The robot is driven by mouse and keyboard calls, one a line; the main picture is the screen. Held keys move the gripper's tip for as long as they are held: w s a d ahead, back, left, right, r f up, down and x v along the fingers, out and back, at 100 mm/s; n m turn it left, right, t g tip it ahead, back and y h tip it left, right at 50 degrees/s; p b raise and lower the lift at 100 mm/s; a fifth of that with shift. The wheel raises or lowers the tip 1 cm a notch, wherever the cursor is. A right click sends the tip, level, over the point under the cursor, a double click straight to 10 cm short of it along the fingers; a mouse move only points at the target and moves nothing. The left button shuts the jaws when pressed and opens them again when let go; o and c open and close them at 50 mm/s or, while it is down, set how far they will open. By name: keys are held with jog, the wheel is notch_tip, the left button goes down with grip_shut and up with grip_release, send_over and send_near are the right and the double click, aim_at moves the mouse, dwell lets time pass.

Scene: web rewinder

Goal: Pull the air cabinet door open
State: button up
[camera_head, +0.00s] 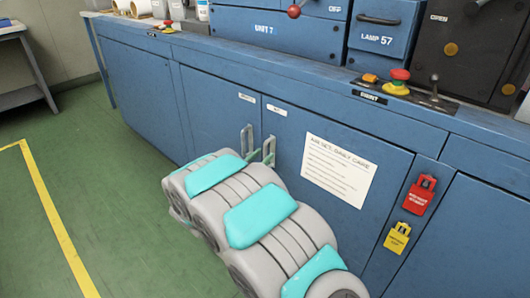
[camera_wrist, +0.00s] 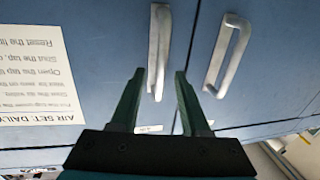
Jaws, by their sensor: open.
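The air cabinet door (camera_head: 300,200) is blue, carries a white "AIR SET: DAILY CARE" sheet (camera_head: 340,170) and looks closed. Its metal bar handle (camera_head: 269,145) is at its left edge, beside the left door's handle (camera_head: 247,137). In the wrist view, which is upside down, the air door handle (camera_wrist: 161,50) is beside the sheet (camera_wrist: 38,75), and the other handle (camera_wrist: 228,55) is to the right. My gripper (camera_wrist: 160,74) is open, with the air door handle's lower part appearing between its fingertips. I cannot tell whether they touch. My arm hides part of the door in the head view.
A red tag lock (camera_head: 419,196) and a yellow one (camera_head: 397,238) hang right of the air door. A counter with buttons and a lever (camera_head: 434,88) runs above. Green floor (camera_head: 110,210) is clear at left, with a yellow line (camera_head: 55,225).

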jog(key=shift+x, duration=1.15)
jog(key=shift+c, duration=0.4)
grip_shut()
